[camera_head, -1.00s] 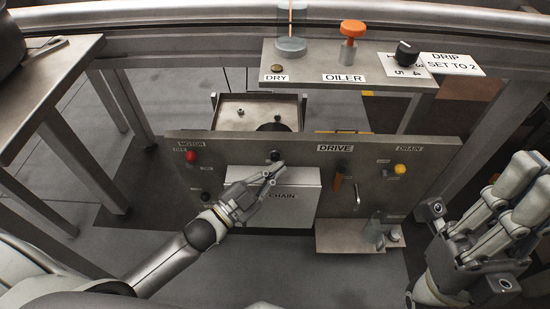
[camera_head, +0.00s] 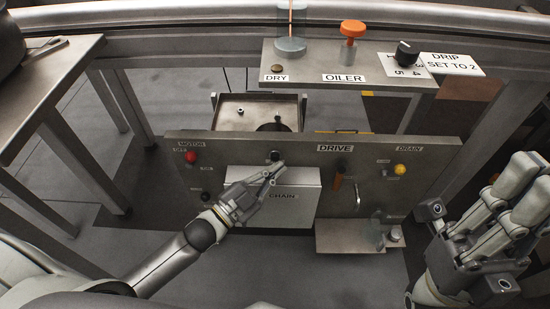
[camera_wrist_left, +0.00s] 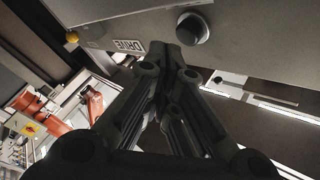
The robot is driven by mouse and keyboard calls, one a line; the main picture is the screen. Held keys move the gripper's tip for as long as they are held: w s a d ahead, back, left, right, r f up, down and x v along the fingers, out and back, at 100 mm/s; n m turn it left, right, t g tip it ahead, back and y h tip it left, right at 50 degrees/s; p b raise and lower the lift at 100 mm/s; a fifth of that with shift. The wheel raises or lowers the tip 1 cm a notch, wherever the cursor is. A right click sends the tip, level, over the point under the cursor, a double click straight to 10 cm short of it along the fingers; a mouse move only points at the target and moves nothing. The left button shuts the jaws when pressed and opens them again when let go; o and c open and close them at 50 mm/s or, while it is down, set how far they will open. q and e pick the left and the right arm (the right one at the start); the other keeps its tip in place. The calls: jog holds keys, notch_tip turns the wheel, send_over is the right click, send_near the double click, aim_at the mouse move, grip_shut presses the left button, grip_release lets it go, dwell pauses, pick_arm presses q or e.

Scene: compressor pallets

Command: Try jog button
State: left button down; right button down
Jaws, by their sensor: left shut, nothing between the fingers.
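A round black button (camera_head: 275,156) sits on the upper part of the grey panel (camera_head: 240,146), above the white CHAIN box (camera_head: 300,185). It also shows in the left wrist view (camera_wrist_left: 193,28). Its label is not readable, so I cannot tell if it is the jog button. My left gripper (camera_head: 279,168) is shut and empty, its tips just below this button; contact cannot be told. A second black button (camera_head: 205,196) is at the panel's lower left. My right gripper (camera_head: 527,178) is at the right; its opening is unclear.
A red button (camera_head: 191,156) is under MOTOR, a yellow knob (camera_head: 400,169) under DRAIN. A shelf (camera_head: 310,60) with the orange-topped oiler (camera_head: 353,32) stands behind. A bench (camera_head: 50,70) is left.

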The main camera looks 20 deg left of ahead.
pick_arm(q)
jog(key=shift+w, duration=0.1)
jog(key=shift+w+a, duration=0.1)
jog(key=shift+w, duration=0.2)
jog(key=shift+w+a, duration=0.15)
jog(key=shift+w, duration=0.3)
dwell(0.7)
jog(key=shift+s+p, duration=0.1)
jog(key=shift+p, duration=0.2)
jog(key=shift+s+d+p, duration=0.25)
jog(key=shift+s+p, duration=0.15)
jog(key=shift+s, duration=0.4)
